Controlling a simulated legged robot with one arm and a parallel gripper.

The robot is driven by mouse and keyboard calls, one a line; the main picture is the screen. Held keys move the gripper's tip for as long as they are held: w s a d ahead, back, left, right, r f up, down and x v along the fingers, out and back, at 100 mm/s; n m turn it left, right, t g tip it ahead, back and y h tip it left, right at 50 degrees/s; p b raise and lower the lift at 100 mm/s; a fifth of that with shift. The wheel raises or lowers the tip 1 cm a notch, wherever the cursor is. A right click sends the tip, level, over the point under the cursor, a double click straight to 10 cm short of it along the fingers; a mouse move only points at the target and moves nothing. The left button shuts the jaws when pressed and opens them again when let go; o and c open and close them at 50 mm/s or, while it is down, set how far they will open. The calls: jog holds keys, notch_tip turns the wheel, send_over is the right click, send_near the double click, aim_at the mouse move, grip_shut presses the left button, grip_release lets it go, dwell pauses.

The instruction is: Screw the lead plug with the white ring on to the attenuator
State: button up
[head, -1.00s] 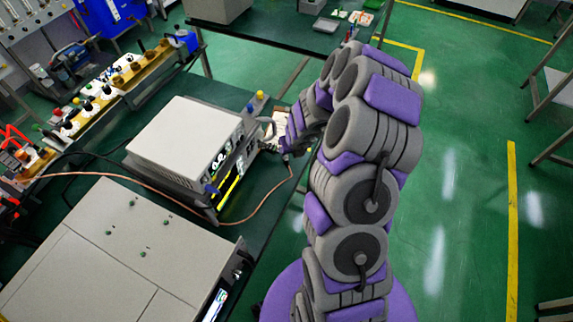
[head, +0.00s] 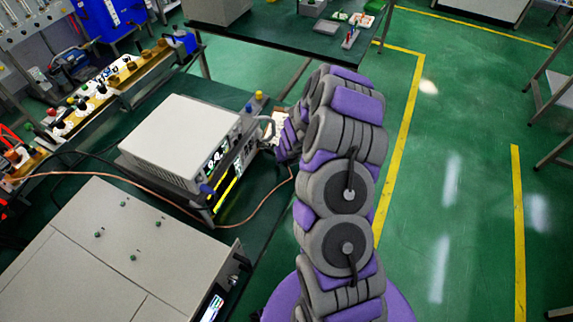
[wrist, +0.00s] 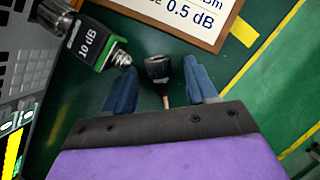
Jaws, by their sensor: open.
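The attenuator (wrist: 88,42), a green and black body marked 10 dB, is at the upper left of the wrist view. Its threaded silver end (wrist: 122,59) points right and down. A dark round lead plug (wrist: 158,68) with a copper-coloured cable lies just right of that end, apart from it. I cannot make out a white ring on it. My gripper (wrist: 157,72) is open, its two blue fingers on either side of the plug, with visible gaps. In the head view, my gripper (head: 286,140) is beside the instrument; plug and attenuator are too small to tell there.
A white-topped instrument (head: 180,138) with lit displays stands on the green bench, left of my gripper. A copper-coloured cable (head: 262,208) runs along the bench. A framed card (wrist: 185,12) reading 0.5 dB lies beyond the plug. Open floor is to the right.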

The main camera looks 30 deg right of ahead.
grip_shut()
dwell(0.5)
